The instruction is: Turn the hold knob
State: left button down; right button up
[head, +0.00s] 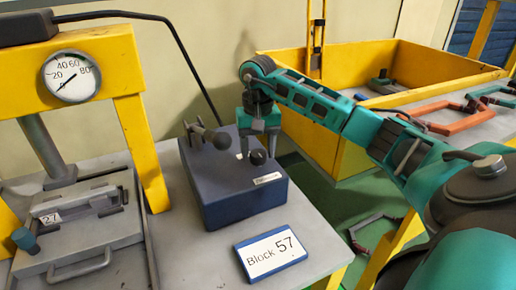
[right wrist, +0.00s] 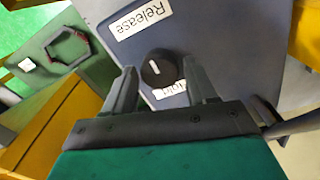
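The hold knob (right wrist: 163,70) is a round black knob with a white pointer line, on a dark blue-grey box (head: 240,204) on the table. In the right wrist view a "Release" label (right wrist: 141,19) reads upside down beyond it. A second label (right wrist: 171,92), partly hidden, lies on the near side. My right gripper (right wrist: 160,66) is open, its fingers on either side of the knob, with gaps visible. In the head view my right gripper (head: 258,153) points down over the box at the knob. My left gripper is not in view.
A grey lever with dark ends (head: 206,134) stands on the box, left of my gripper. A yellow press with a gauge (head: 71,77) is at left. A "Block 57" sign (head: 271,253) lies in front. A yellow bin (head: 370,62) stands behind my right arm.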

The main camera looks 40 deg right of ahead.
jog(key=c, duration=0.7)
jog(key=shift+c, duration=0.2)
